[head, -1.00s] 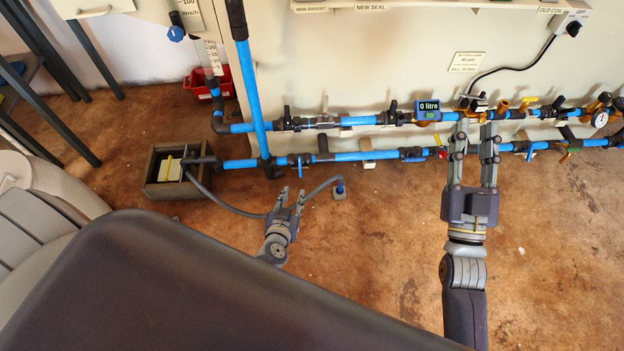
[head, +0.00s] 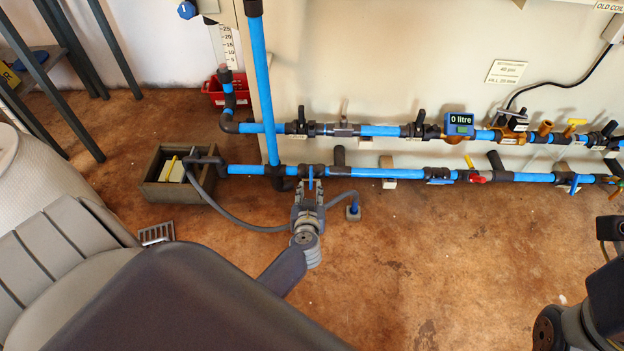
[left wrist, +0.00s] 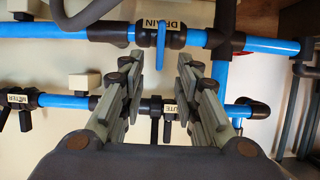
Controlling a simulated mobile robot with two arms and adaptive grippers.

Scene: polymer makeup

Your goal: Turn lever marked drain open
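The drain valve, with its upside-down DRAIN label (left wrist: 163,24), sits on the lower blue pipe. Its blue lever (left wrist: 160,45) points out between my fingers in the left wrist view. In the head view the lever (head: 311,178) shows small at the pipe, pointing toward my left gripper (head: 308,193). The left gripper is open, and its fingers (left wrist: 157,66) stand on either side of the lever with gaps on both sides. Contact cannot be told. My right arm (head: 600,300) is at the lower right edge; its fingers cannot be made out.
The upper pipe holds several valves and a meter reading 0 litre (head: 459,124). A grey hose (head: 235,222) runs from a drain box (head: 150,188) behind my left gripper to a floor fitting (head: 353,213). The brown floor in front of the pipes is mostly clear.

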